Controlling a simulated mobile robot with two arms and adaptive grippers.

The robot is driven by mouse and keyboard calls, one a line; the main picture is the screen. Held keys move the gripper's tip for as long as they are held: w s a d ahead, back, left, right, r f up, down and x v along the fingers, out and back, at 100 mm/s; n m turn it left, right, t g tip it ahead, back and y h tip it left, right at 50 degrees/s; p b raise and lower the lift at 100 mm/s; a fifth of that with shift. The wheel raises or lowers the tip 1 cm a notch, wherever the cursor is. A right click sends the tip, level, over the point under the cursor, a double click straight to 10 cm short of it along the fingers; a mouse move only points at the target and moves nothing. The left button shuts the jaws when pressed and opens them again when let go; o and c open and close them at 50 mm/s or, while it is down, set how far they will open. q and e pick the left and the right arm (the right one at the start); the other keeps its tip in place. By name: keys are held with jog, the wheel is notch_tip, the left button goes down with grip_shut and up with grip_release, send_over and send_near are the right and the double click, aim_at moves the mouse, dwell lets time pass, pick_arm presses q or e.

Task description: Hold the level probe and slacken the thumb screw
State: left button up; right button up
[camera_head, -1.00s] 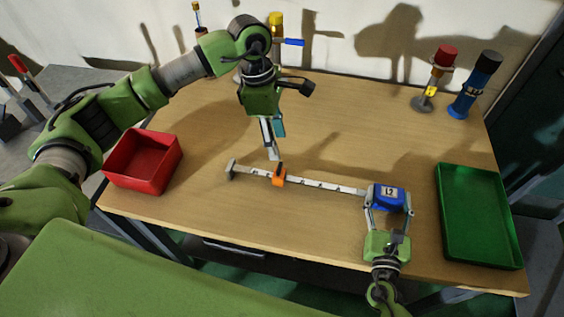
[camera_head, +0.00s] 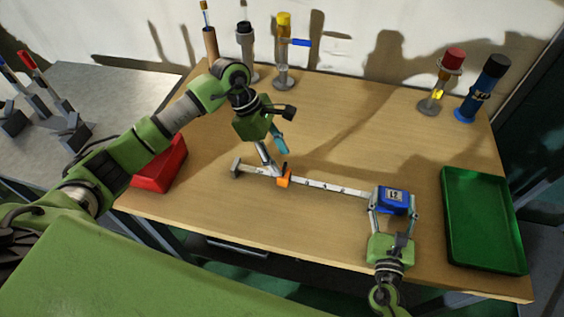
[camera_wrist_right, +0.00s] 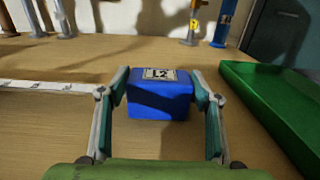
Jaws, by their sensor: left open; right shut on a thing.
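The level probe lies along the table as a white graduated strip (camera_head: 325,187) with a grey end piece (camera_head: 237,168) at its left. Its blue head (camera_head: 393,200), labelled L2, is at the right end. My right gripper (camera_head: 393,213) is shut on the blue head, with a finger on each side, as the right wrist view shows (camera_wrist_right: 160,100). The orange thumb screw (camera_head: 284,181) sits on the strip, left of the middle. My left gripper (camera_head: 274,160) is open, pointing down just above and beside the orange screw. Whether its fingertips touch the screw or strip cannot be told.
A green tray (camera_head: 447,226) stands at the right, close to the blue head. A red bin (camera_head: 155,176) is at the left, partly behind my left arm. Several upright fixtures stand at the back, including a red-topped one (camera_head: 454,58) and a blue cylinder (camera_head: 470,105). The middle back is clear.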

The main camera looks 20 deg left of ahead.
aim_at(284, 167)
pick_arm(q)
jog(key=shift+x, duration=1.5)
jog(key=c, duration=1.1)
